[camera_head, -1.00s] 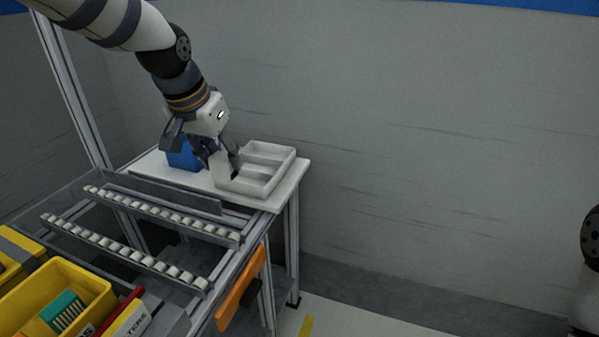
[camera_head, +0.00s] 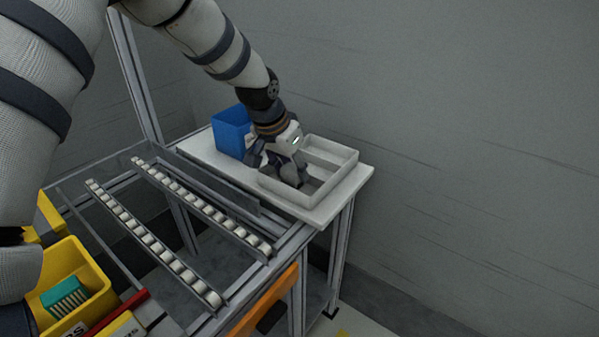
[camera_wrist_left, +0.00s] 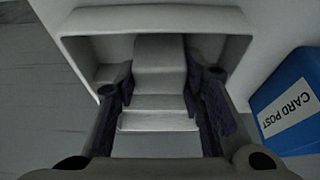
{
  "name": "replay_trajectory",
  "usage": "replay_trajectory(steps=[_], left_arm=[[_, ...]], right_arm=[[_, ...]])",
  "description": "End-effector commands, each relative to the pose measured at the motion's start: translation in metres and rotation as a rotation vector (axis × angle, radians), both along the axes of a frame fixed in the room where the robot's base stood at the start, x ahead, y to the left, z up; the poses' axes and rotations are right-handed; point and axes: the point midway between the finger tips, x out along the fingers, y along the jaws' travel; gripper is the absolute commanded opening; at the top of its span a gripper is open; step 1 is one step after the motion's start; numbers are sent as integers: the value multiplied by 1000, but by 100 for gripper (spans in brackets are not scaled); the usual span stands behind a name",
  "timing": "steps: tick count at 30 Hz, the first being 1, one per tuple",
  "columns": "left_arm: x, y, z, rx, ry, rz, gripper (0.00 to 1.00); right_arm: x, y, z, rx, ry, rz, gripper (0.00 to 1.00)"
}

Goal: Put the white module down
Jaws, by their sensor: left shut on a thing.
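The fingertip contact is partly hidden in the head view. My right gripper is out of view.
A blue bin (camera_head: 231,131), labelled "CARD POST" in the left wrist view (camera_wrist_left: 292,105), stands left of the module. Roller rails (camera_head: 205,207) run in front of the table. A yellow bin (camera_head: 82,262) is at lower left, an orange bar (camera_head: 262,303) at the front.

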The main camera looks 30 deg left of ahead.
Motion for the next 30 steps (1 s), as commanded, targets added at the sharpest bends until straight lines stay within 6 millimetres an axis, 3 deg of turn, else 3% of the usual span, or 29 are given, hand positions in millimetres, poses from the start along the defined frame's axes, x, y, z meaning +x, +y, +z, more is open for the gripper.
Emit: replay_trajectory(steps=[1,2,10,11,13,14,23,26,30], left_arm=[[2,0,-14,0,10,0,8],[3,1,-12,0,6,-1,3],[3,1,-5,0,-4,-1,3],[3,1,-6,0,-4,-1,38],[3,0,-5,0,-5,-1,54],[3,0,-5,0,-5,-1,56],[3,0,-2,0,-6,-1,56],[-1,1,17,0,-15,-1,56],[-16,2,58,0,-22,0,56]], right_arm=[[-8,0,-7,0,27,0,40],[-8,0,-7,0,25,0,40],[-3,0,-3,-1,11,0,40],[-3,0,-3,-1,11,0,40],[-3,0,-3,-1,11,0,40],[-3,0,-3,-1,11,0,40],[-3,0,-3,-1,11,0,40],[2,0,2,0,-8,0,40],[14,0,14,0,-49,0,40]])
